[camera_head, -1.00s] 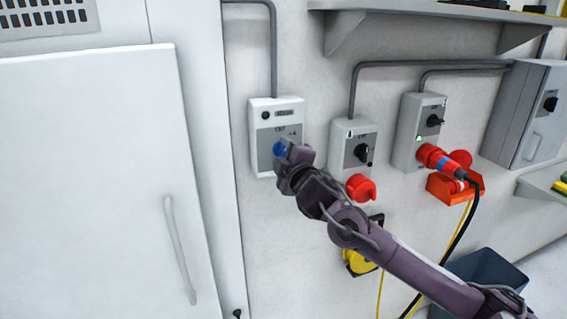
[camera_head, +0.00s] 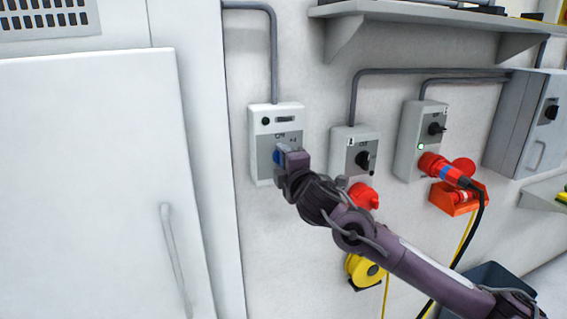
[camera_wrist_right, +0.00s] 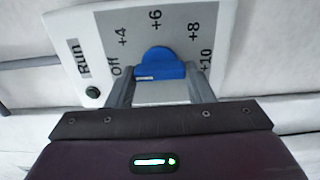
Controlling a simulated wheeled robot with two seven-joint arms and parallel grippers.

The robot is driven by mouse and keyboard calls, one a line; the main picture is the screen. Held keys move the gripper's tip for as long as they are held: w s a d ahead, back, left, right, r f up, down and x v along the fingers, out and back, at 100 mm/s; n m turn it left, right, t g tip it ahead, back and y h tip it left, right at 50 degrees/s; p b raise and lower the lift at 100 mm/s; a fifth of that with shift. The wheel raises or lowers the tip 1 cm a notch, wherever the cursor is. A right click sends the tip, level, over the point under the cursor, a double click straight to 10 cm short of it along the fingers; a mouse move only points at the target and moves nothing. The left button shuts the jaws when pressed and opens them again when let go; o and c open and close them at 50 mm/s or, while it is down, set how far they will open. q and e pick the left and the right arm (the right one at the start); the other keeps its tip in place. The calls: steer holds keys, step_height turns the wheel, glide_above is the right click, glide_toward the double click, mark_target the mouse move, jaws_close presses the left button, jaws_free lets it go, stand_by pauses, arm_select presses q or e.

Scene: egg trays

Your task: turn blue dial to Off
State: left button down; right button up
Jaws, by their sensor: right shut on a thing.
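The blue dial (camera_wrist_right: 158,62) sits on the grey face of a white wall box (camera_head: 262,172) at the left of the row. My right gripper (camera_head: 282,157) is at the dial and its two fingers (camera_wrist_right: 158,85) are shut on it, one on either side. In the wrist view the labels Off, +4, +6, +8 and +10 run around the dial. A pale mark on the dial lies on its left part, on the side of the Off label (camera_wrist_right: 117,67). The exact pointing is hard to tell. My left gripper is out of view.
Two more switch boxes with black knobs (camera_head: 363,160) (camera_head: 436,128) are to the right, with a red socket (camera_head: 362,196) and a red plug (camera_head: 440,168). A white cabinet door (camera_head: 90,180) with a handle stands at left. A shelf (camera_head: 430,22) is above.

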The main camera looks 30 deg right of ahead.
steer(key=o, duration=1)
steer(key=b+v, duration=0.2)
steer(key=v, duration=0.5)
steer(key=shift+s, duration=0.4)
steer(key=shift+a+f, duration=0.1)
